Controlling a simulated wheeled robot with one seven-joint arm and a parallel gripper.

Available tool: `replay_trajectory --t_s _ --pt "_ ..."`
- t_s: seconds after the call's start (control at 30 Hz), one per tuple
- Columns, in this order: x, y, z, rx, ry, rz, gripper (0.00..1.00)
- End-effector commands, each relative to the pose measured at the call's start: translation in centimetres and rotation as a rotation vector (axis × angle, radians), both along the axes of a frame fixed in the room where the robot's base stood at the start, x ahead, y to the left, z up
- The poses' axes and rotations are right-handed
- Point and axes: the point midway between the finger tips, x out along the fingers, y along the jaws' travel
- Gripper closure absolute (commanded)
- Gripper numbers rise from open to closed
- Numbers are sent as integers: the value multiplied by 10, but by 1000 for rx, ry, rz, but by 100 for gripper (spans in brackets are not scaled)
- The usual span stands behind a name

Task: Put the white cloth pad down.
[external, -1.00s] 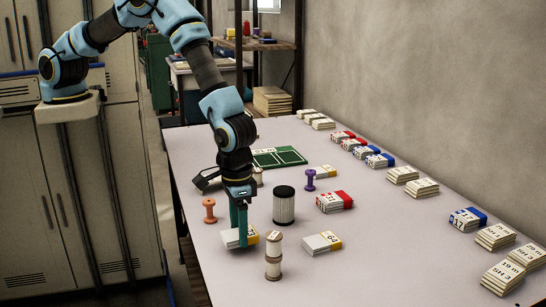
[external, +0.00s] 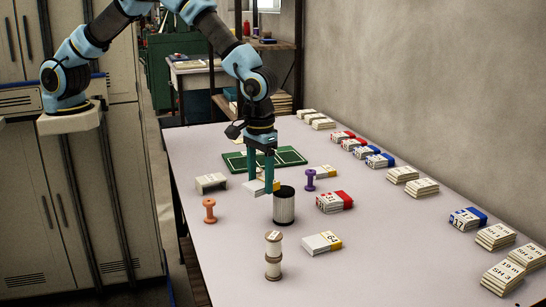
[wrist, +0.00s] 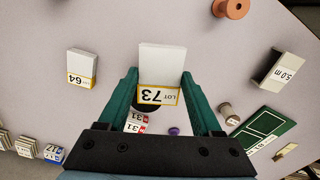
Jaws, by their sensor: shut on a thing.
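The white cloth pad (external: 254,187) has a yellow band, and its label reads "LOT 73" in the wrist view (wrist: 161,62). My gripper (external: 263,187) is shut on it, with a green finger on each side of the yellow-banded end (wrist: 159,90). The pad is held up off the table, behind and left of the dark-topped canister (external: 284,207) in the external view. My fingers hide part of the pad there. A green board with white outlines (external: 290,155) lies flat behind my gripper; it also shows at lower right in the wrist view (wrist: 265,124).
An orange spool (external: 209,211) and a "5.0 m" block (wrist: 284,71) stand to the left. A purple spool (external: 310,181), a red-banded pad (external: 334,202), pad "64" (external: 321,243) and stacked pale spools (external: 273,256) stand around. The front left table (external: 225,260) is clear.

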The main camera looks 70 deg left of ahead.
Motion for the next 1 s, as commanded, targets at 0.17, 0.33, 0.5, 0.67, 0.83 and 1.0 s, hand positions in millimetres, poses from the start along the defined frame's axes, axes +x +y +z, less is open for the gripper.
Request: replay_trajectory --t_s 0.17,0.33,0.5,0.67,0.83,1.0 --pt "48 65 0 3 -1 221 87" --pt "86 135 2 3 -2 443 87" --pt "118 218 5 3 -2 690 87" --pt "135 296 7 1 -3 917 87" --pt "142 361 10 -2 -3 1101 87" --pt "143 396 12 -5 -3 1201 87"
